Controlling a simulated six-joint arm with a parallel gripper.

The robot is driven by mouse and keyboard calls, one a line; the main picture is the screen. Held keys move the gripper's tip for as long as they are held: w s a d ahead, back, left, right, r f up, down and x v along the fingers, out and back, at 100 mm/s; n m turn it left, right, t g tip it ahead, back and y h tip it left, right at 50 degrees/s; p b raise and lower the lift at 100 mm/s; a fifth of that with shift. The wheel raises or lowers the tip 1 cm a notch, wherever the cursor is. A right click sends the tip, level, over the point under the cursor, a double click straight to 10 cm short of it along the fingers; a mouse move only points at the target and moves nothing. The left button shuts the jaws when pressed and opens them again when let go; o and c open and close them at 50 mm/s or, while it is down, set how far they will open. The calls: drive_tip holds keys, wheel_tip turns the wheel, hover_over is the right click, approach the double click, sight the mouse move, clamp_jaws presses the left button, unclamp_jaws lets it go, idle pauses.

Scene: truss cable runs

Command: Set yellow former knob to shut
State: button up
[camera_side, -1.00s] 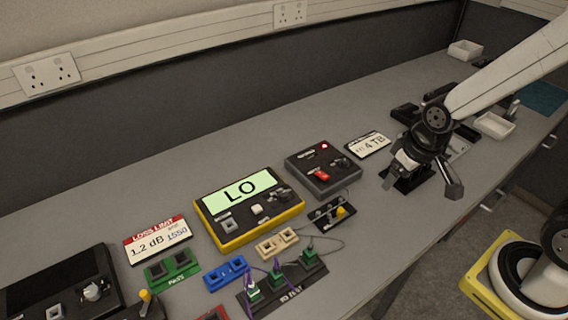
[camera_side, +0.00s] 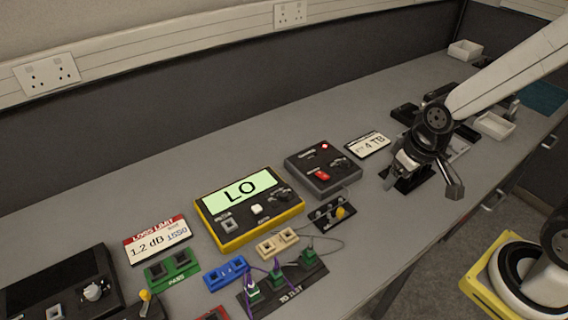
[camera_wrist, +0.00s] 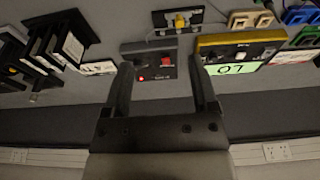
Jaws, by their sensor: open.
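A yellow knob (camera_side: 341,212) sits on a small black plate (camera_side: 322,217) with a row of small posts, right of the yellow-framed meter. It also shows in the wrist view (camera_wrist: 181,21), beyond my fingertips. A second yellow knob (camera_side: 145,295) stands on a black block at the lower left; I cannot tell from labels which is the former knob. My gripper (camera_wrist: 160,63) is open and empty, its two dark fingers apart. In the side view it hangs above the bench, right of the knob plate and clear of it.
The yellow meter (camera_side: 235,231) reads LO. A grey box (camera_side: 318,181) with a red switch and lit red lamp stands beside it. Green test connectors (camera_side: 308,257) with thin cables lie in front. A 4 TB card (camera_side: 368,146) lies behind. The bench between plate and gripper is clear.

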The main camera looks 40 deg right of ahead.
drive_tip(key=shift+c, duration=0.7)
drive_tip(key=n+g, duration=0.2)
drive_tip(key=g, duration=0.1)
hover_over(341, 210)
drive_tip(key=f, duration=1)
drive_tip(key=shift+d, duration=0.2)
drive_tip(key=shift+a+f, duration=0.1)
drive_tip(key=shift+f, duration=3.75)
clamp_jaws()
